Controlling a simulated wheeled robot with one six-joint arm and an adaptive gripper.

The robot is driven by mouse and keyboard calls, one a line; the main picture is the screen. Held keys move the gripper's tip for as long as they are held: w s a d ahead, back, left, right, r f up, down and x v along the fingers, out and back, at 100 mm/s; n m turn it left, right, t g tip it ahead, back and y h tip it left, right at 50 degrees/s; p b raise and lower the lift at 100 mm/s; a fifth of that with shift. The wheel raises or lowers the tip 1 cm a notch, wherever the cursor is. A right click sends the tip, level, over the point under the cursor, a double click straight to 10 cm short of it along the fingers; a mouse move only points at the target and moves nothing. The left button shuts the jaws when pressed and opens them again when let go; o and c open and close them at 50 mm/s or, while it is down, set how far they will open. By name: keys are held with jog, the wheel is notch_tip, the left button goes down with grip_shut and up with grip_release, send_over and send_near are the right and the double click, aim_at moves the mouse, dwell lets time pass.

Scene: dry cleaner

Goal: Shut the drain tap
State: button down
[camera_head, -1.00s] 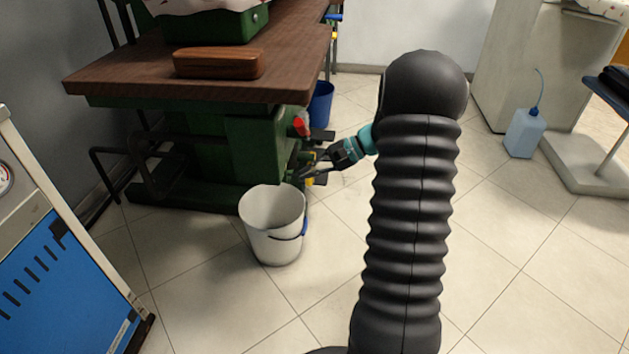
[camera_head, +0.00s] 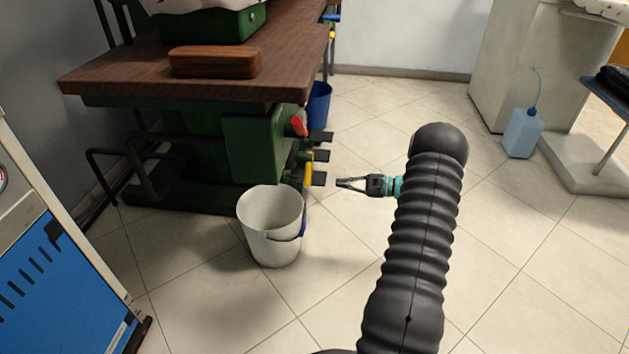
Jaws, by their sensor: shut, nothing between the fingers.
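A green machine (camera_head: 262,150) under a dark wooden top has a red handle (camera_head: 299,126) and, below it, a yellow lever (camera_head: 308,174) that hangs nearly upright. The yellow lever is above and beside a white bucket (camera_head: 262,212) on the floor. No label shows which one is the drain tap; the yellow lever is low down near the bucket. My gripper (camera_head: 339,184) is shut and empty. It points left, to the right of the yellow lever, with a gap between them. The tap's body and spout are too small and dark to make out.
Black pedals (camera_head: 320,137) stick out from the machine close to the levers. A blue bucket (camera_head: 319,104) stands behind. A blue and white cabinet (camera_head: 60,255) is at the left, and a pale blue bottle (camera_head: 522,133) at the right. The tiled floor around my gripper is clear.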

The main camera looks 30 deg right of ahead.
jog(key=w+a+r, duration=0.1)
jog(key=w+a, duration=0.2)
jog(key=a, duration=0.5)
jog(key=shift+w+a+r+p, duration=0.3)
jog(key=shift+r, duration=0.1)
jog(key=shift+s+r, duration=0.1)
dwell(0.4)
